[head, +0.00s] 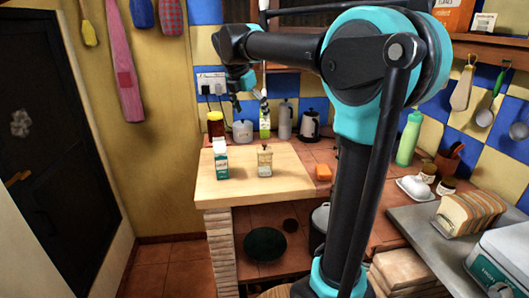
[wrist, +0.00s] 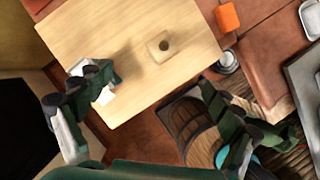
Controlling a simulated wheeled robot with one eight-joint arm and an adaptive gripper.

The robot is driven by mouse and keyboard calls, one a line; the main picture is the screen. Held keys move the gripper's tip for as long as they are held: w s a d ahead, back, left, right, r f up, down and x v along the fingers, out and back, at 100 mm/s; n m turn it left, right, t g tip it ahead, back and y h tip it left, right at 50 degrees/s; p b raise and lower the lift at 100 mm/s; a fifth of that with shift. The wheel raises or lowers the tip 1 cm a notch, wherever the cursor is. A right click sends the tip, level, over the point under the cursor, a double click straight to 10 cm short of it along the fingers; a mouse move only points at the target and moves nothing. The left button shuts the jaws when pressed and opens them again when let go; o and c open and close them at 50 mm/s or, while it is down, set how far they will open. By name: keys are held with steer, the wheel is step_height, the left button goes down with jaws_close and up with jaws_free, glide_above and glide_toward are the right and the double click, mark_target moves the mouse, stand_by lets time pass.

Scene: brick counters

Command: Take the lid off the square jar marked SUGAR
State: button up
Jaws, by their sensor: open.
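A small square jar (head: 264,162) with a pale body and a knobbed lid stands upright on the wooden board. Its lid is on; its lettering is too small to read. The wrist view shows the jar from above, with a dark round knob on its lid (wrist: 164,45). My gripper (head: 250,101) is open and empty, raised above the counter and apart from the jar. In the wrist view its two fingers (wrist: 150,88) are spread wide at left and right, with the jar beyond them, toward the top.
A green-and-white carton (head: 221,160) stands just left of the jar. An orange block (head: 323,173) lies to its right. Behind are a red-brown jar (head: 215,125), a white canister (head: 242,131), a bottle and kettles. The board's front is clear.

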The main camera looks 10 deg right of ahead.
glide_toward(264, 145)
steer(key=x, duration=0.3)
steer(key=w+x, duration=0.1)
steer(key=x, duration=0.1)
steer(key=shift+a+r, duration=0.1)
steer(key=shift+a, duration=0.15)
steer(key=shift+s+x, duration=0.2)
steer(key=shift+x, duration=1.1)
steer(key=shift+s+x, duration=0.2)
steer(key=shift+x, duration=1.15)
steer(key=shift+d, duration=0.15)
steer(key=c, duration=1.1)
